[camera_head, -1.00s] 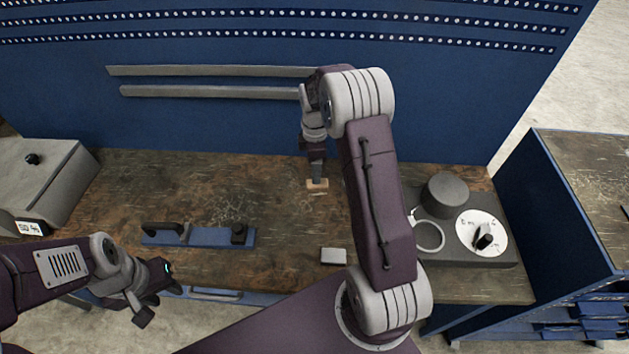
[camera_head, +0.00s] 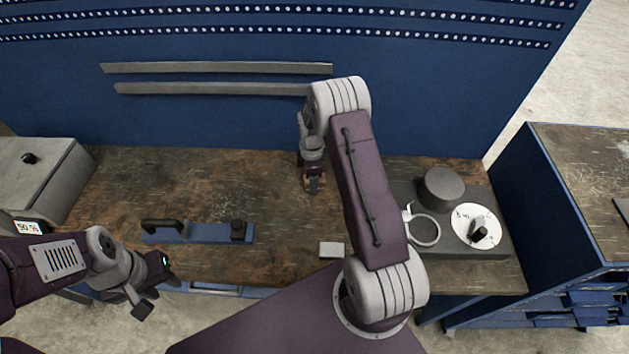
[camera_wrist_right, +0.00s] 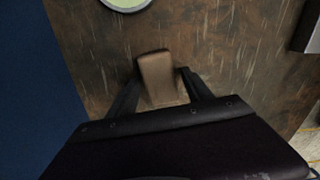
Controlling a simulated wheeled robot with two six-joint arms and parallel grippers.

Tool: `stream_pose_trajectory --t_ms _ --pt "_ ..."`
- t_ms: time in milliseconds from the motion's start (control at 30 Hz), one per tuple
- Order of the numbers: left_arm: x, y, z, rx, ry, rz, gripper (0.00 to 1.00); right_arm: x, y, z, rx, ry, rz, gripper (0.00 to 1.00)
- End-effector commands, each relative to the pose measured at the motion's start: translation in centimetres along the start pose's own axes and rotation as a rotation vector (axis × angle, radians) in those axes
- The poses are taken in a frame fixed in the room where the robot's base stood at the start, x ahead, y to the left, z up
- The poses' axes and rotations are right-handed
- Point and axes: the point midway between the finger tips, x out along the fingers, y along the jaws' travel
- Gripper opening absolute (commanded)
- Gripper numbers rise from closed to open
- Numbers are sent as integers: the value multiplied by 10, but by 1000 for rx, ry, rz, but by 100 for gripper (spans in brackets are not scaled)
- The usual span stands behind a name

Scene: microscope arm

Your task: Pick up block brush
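The block brush, a small tan wooden block (camera_head: 308,184), is on the bench near the back middle, largely hidden by my right gripper (camera_head: 314,187) in the head view. In the right wrist view the brush (camera_wrist_right: 157,76) sits between the two dark fingers of the right gripper (camera_wrist_right: 160,70). The fingers straddle it, with a narrow gap seeming to show on the right side; contact is hard to make out. My left gripper (camera_head: 160,288) is open and empty beyond the front edge of the bench at the left.
A blue fixture with black handles (camera_head: 200,232) lies front left. A light grey block (camera_head: 332,249) is near the front edge. A grey device with a ring and dial (camera_head: 455,235) stands right. A grey box (camera_head: 45,175) is at the left. The blue panel (camera_head: 230,120) rises close behind.

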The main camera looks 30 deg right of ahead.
Motion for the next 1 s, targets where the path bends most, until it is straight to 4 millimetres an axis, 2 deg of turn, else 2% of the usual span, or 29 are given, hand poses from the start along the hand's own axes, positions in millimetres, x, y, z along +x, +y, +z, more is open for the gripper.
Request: stream_pose_trajectory --t_ms 33,167,200,533,667,767,1000 --pt "0 0 0 0 0 0 36 0 0 0 0 0 0 41" --pt "0 0 0 0 0 0 36 0 0 0 0 0 0 5" --pt "0 0 0 0 0 0 36 0 0 0 0 0 0 0" --pt "2 0 0 0 0 0 36 -6 1 0 0 0 2 0" --pt "6 0 1 0 0 0 36 -22 1 0 0 1 4 0" --pt "10 0 1 0 0 0 36 -42 1 0 0 1 5 0" --pt "19 0 2 0 0 0 36 -74 -24 52 6 0 3 0"
